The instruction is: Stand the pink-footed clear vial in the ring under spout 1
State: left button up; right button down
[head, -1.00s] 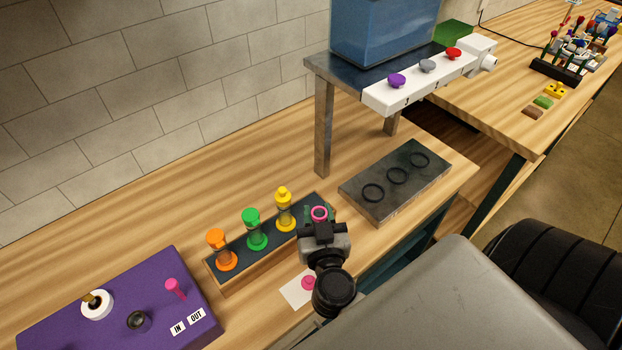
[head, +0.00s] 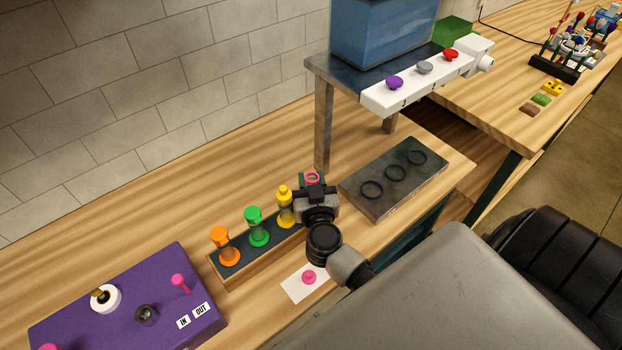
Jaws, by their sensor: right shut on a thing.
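My right gripper (head: 315,193) is shut on the pink-footed clear vial, over the right end of the vial rack. Of the vial (head: 312,178) only a pink ring and a little around it show above the jaws; its lower part is hidden behind the gripper. A dark plate (head: 412,187) to the right carries three black rings: a near-left ring (head: 372,190), a middle ring (head: 396,173) and a far-right ring (head: 417,158). The white spout bar (head: 425,83) above has purple, grey and red knobs; its numbers are too small to read. My left gripper is not in view.
A metal stand leg (head: 324,125) rises behind the gripper. A purple box (head: 130,300) lies at left, and a white card (head: 304,284) in front of the rack.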

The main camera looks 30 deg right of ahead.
jog(key=shift+f, duration=0.15)
jog(key=c, duration=0.8)
grip_release()
jog(key=shift+f, duration=0.1)
jog(key=shift+f+b, duration=0.1)
jog(key=shift+b, duration=0.3)
jog(key=shift+f+b, duration=0.15)
jog(key=shift+b, duration=0.45)
jog(key=b+v, duration=0.1)
jog(key=v, duration=0.9)
jog(key=shift+d, duration=0.3)
jog(key=shift+o, duration=0.4)
jog(key=shift+s+a+r, duration=0.2)
jog(key=shift+s+r, duration=0.05)
jog(key=shift+s, duration=0.15)
jog(key=shift+r, duration=0.1)
